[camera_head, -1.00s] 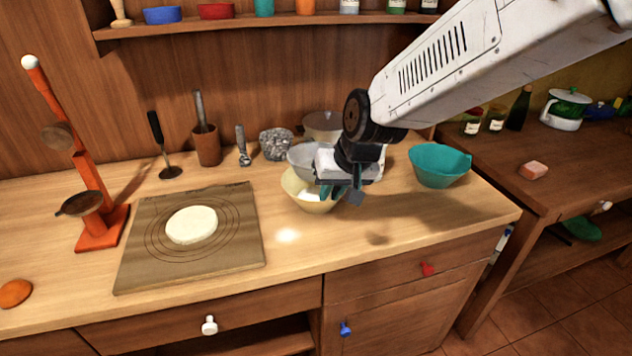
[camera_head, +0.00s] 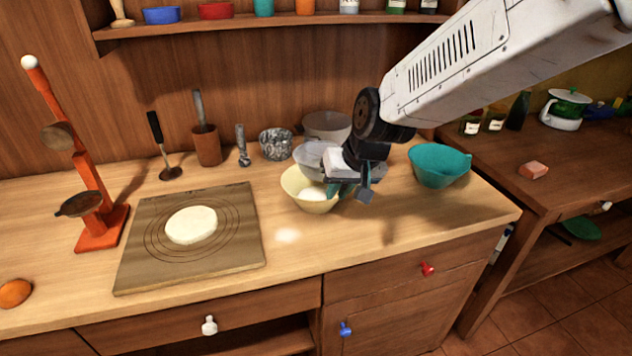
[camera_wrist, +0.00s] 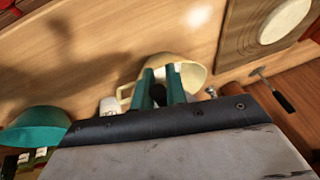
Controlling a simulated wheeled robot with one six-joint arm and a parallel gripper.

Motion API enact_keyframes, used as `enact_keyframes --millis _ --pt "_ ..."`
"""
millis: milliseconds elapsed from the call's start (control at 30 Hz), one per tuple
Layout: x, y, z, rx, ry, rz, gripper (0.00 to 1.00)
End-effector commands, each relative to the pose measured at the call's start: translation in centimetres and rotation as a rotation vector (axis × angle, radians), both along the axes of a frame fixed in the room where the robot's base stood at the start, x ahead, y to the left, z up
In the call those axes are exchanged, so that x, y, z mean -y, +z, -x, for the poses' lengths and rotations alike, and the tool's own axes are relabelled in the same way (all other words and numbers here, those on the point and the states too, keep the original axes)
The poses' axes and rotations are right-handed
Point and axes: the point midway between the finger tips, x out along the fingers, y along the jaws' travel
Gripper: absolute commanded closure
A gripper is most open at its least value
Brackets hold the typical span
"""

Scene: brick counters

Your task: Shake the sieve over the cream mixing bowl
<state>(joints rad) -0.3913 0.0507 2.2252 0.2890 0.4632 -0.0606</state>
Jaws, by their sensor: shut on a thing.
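The cream mixing bowl (camera_head: 296,196) stands on the counter with white matter inside; part of it also shows in the wrist view (camera_wrist: 190,75). My gripper (camera_head: 352,190) is at the bowl's right side, above the counter. In the wrist view its teal fingers (camera_wrist: 160,92) are shut on a dark handle end. The grey, bowl-shaped sieve (camera_head: 313,158) shows just left of the gripper and overlaps the back rim of the cream bowl in the picture. I cannot tell its height above the bowl. Its inside and most of its handle are hidden.
A teal bowl (camera_head: 440,168) stands to the right, a speckled bowl (camera_head: 275,145) and grey pot (camera_head: 327,126) behind. A board (camera_head: 190,262) with dough (camera_head: 191,225) lies left, near an orange stand (camera_head: 100,228). The front counter is clear except for a pale patch (camera_head: 288,236).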

Motion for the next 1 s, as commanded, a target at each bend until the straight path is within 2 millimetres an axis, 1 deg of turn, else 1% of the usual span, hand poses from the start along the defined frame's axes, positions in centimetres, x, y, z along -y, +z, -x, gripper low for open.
enact_keyframes --millis 367,467,800,1000 --pt "0.1 0.2 0.0 0.001 0.001 -0.001 1.0" --pt "0.1 0.8 0.0 0.0 0.001 -0.001 1.0" --pt "0.1 3.5 0.0 0.001 0.001 -0.001 1.0" --pt "0.1 4.0 0.0 0.0 0.001 0.0 1.0"
